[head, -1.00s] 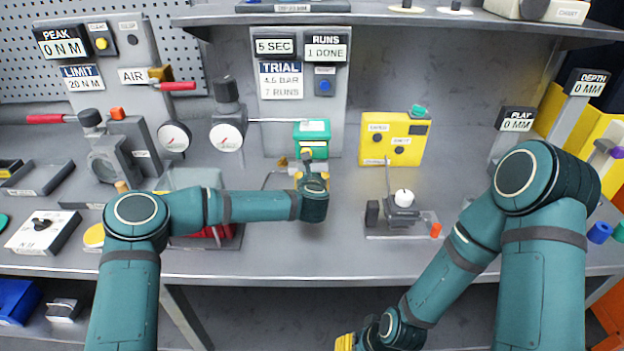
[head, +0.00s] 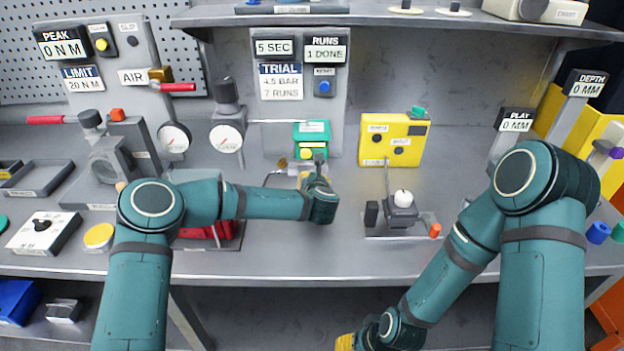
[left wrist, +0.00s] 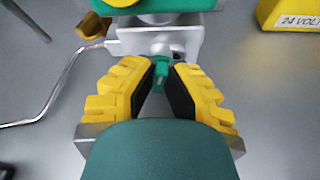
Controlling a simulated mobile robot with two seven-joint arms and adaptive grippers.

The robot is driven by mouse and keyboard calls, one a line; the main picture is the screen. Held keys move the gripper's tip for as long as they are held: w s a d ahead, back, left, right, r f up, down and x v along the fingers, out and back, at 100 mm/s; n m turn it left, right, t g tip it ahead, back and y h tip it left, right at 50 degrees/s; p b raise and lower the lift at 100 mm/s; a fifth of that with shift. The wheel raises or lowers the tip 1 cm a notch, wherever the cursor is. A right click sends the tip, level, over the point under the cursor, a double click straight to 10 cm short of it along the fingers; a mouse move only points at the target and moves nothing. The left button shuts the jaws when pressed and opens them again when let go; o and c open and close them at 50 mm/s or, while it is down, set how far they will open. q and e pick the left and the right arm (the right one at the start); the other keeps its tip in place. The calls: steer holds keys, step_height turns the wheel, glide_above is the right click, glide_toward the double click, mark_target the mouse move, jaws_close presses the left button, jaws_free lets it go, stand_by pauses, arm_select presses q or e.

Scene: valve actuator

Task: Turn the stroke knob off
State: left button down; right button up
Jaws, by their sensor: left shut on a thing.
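A small green knob (left wrist: 160,74) sits at the front of a grey metal block (left wrist: 155,42) under a green-topped unit in the left wrist view. My left gripper (left wrist: 160,84) has its yellow, black-padded fingers closed in on this knob from both sides. I see no readable label on it, so I cannot confirm it is the stroke knob. In the head view the green unit (head: 311,132) stands at the bench middle, with my left gripper (head: 314,180) just in front of it. My right gripper (head: 345,342) is mostly cut off at the bottom edge.
A brass-coloured part with a bent metal rod (left wrist: 50,95) lies left of the knob. A yellow box (head: 393,140) with knobs stands to the right. The bench front is fairly clear.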

arm_select(q)
steer(key=shift+d+m+y+b, duration=0.2)
steer(key=shift+m+y, duration=0.25)
steer(key=shift+m, duration=0.25)
steer(key=shift+d+m+y+b, duration=0.15)
steer(key=shift+m+y, duration=0.3)
steer(key=shift+m, duration=0.25)
steer(key=shift+a, duration=0.15)
steer(key=c, duration=1)
jaws_free()
steer(key=shift+f, duration=0.1)
steer(key=v, duration=1.2)
steer(key=shift+f, duration=0.2)
